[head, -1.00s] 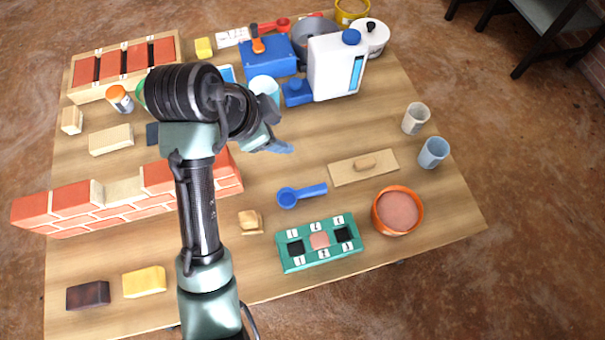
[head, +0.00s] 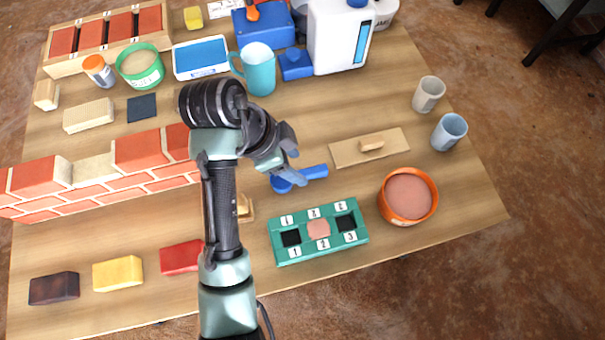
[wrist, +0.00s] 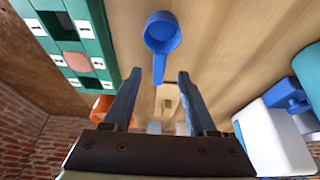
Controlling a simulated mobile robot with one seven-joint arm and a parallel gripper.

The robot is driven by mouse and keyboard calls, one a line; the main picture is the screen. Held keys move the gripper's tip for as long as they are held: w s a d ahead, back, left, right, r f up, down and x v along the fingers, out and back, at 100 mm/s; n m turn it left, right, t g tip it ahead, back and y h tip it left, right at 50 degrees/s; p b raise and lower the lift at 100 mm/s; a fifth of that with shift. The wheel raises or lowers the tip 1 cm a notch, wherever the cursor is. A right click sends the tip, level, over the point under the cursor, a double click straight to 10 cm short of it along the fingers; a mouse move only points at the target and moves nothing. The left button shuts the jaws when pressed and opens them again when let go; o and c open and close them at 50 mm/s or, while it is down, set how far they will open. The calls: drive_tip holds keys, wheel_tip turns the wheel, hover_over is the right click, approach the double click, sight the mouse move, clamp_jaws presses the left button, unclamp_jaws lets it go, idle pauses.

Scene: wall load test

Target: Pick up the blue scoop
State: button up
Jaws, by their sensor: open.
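The blue scoop (head: 314,172) lies on the wooden table, between the green numbered block and the wooden float. In the head view my gripper (head: 295,168) is over it and hides part of its bowl and handle. In the wrist view the whole scoop (wrist: 161,36) shows, bowl away from me and handle pointing toward the gap between my fingers. My gripper (wrist: 155,80) is open and empty, with one finger on each side of the handle's line. The fingers appear apart from the scoop.
The green block (head: 320,254) with numbered slots is close in front of the scoop. A brick wall (head: 120,178) stands left; a white jug (head: 325,40) stands behind.

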sight(307, 172)
drive_tip(key=b+x, duration=0.1)
drive_tip(key=x, duration=0.3)
drive_tip(key=shift+d, duration=0.25)
clamp_jaws()
